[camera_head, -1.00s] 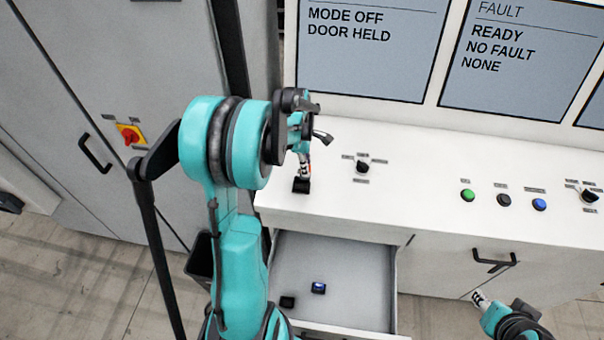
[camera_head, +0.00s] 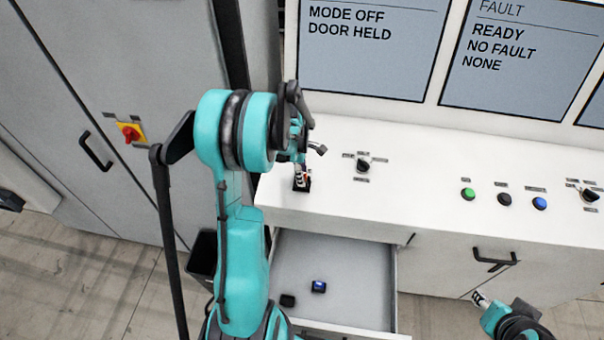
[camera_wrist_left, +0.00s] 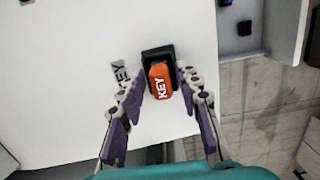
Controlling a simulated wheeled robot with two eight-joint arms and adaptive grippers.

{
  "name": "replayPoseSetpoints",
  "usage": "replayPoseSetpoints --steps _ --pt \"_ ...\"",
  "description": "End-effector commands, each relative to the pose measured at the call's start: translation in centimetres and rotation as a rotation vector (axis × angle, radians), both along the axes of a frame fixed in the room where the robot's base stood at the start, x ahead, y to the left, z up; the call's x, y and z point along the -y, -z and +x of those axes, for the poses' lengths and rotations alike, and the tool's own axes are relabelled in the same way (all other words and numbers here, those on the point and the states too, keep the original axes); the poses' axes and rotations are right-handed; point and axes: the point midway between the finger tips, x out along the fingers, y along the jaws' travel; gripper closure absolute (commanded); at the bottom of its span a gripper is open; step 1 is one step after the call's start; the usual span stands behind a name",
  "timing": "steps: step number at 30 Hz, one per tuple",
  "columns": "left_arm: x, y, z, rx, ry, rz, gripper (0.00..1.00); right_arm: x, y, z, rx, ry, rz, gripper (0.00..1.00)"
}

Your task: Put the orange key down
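The orange key (camera_wrist_left: 160,86), lettered KEY, is at a black square holder (camera_wrist_left: 151,53) on the white console top. In the left wrist view it lies between the fingers of my left gripper (camera_wrist_left: 166,82). The fingers stand apart on either side of it, with a gap visible at the right finger. In the head view my left gripper (camera_head: 301,176) is low over the holder (camera_head: 303,187), and only a bit of orange shows there. My right gripper (camera_head: 480,299) is at the lower right, far from the key; its fingers are too small to judge.
An open drawer (camera_head: 350,270) below the console holds a blue-lit block (camera_head: 319,286) and a small black block (camera_head: 287,300). A black selector knob (camera_head: 363,166), a green button (camera_head: 467,194) and a blue button (camera_head: 539,203) stand to the right. Screens rise behind.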

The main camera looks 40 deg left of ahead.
Motion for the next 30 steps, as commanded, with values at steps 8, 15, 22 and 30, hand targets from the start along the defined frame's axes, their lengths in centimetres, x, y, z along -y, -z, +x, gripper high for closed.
replayPoseSetpoints --steps 8,15,22,30 --pt "0.0 -0.1 0.0 0.0 0.0 0.0 0.61 0.0 -0.1 0.0 0.0 0.0 0.0 0.61" --pt "-0.2 -2.5 -0.1 0.0 -0.001 0.0 0.61 0.0 -0.5 0.0 0.0 0.0 0.0 0.61" --pt "-0.8 -7.7 -0.5 0.0 -0.001 0.0 0.61 0.0 -0.7 0.0 0.0 0.0 0.0 0.61" --pt "-1.2 -11.7 -0.7 0.0 0.0 0.0 0.61 0.0 -0.7 0.0 0.0 0.0 0.0 0.61"
